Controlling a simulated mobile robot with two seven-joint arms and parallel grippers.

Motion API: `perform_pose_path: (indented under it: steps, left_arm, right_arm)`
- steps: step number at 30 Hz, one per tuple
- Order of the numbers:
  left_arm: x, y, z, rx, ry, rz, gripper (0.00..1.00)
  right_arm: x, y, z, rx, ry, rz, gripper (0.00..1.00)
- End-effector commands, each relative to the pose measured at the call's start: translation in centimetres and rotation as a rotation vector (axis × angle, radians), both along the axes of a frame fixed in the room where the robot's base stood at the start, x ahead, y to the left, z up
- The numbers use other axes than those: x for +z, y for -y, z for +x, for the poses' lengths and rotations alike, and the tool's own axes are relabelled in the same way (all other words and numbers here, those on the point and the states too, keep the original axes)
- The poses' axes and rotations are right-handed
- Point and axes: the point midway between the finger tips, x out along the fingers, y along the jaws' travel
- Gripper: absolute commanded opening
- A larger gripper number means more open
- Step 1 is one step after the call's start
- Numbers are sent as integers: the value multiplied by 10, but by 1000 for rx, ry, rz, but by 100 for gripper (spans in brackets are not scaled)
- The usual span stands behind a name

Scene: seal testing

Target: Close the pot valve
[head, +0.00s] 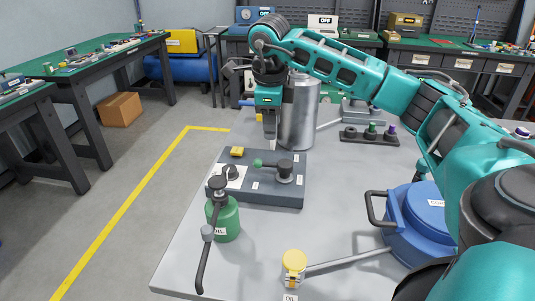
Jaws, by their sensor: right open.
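A dark base plate (265,196) lies on the grey table and carries a valve-like fitting (285,172) with a lever ending in a green knob (258,163). The lever points left. A tall silver cylindrical pot (300,112) stands just behind the plate. Which fitting is the pot valve is not clear from this view. My right gripper (269,137) points down above the plate's back edge, beside the silver pot and apart from the green knob. It is open and appears empty, with its fingers seen nearly edge-on. My left gripper is not in view.
A green oil can (225,218) with a long dark handle stands at the plate's front left. A yellow-capped bottle (293,265) is near the front edge. A blue lidded container (420,225) is at right. A dark rack (368,136) holds small knobs. The table's centre is clear.

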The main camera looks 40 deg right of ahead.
Motion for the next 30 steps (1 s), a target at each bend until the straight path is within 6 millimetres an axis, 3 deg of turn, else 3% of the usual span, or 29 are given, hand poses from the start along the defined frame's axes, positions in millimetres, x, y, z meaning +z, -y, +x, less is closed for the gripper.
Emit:
perform_pose_path:
  steps: [9,15,21,30]
  left_arm:
    - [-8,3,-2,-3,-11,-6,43]
    - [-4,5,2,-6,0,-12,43]
    - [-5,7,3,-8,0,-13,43]
    - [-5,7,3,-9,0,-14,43]
  right_arm:
    - [-66,10,7,0,-4,2,40]
    - [-98,14,11,0,0,2,40]
    - [-112,17,14,0,0,3,40]
    - [-113,17,14,1,1,2,40]
